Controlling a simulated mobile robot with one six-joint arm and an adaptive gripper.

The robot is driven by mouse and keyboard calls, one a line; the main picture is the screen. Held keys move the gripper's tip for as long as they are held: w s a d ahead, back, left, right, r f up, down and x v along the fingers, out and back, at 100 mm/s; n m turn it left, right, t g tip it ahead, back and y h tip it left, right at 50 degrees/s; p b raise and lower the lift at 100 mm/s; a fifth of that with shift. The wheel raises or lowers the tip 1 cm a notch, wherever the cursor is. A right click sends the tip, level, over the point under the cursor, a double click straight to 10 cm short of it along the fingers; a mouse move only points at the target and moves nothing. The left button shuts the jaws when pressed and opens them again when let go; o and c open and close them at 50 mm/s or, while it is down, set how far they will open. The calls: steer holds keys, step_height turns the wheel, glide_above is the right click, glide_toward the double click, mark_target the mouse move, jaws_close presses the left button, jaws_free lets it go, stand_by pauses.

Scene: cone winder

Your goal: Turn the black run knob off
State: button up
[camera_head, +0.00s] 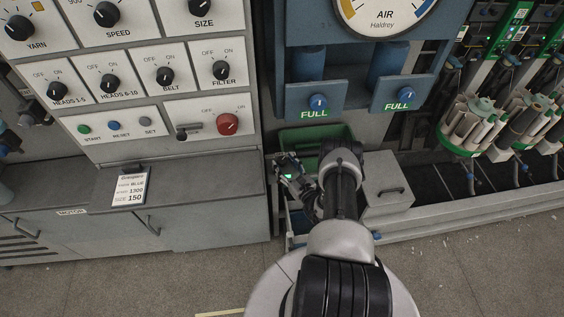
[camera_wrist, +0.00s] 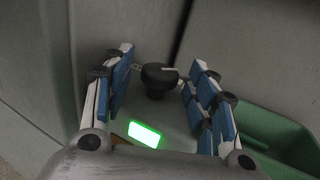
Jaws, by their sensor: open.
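A black knob (camera_wrist: 160,80) with a pale pointer line stands between my gripper's fingers in the wrist view. The line points to the right of the picture. A small label beside the knob is too blurred to read. A lit green lamp (camera_wrist: 145,134) is nearer to my wrist than the knob. My gripper (camera_wrist: 161,54) is open, with one blue-padded finger on each side of the knob and visible gaps between. In the head view my gripper (camera_head: 291,180) is low, right of the control cabinet, and the knob cannot be made out there.
A green bin (camera_head: 313,139) is close to my gripper; it also shows in the wrist view (camera_wrist: 270,130). A grey box (camera_head: 387,187) stands right of my arm. The control panel (camera_head: 150,136) with several other black knobs and a red knob (camera_head: 228,123) is at left.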

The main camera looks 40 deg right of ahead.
steer(key=shift+w+d, duration=0.2)
steer(key=shift+w, duration=0.9)
steer(key=shift+c, duration=0.5)
steer(key=c, duration=1)
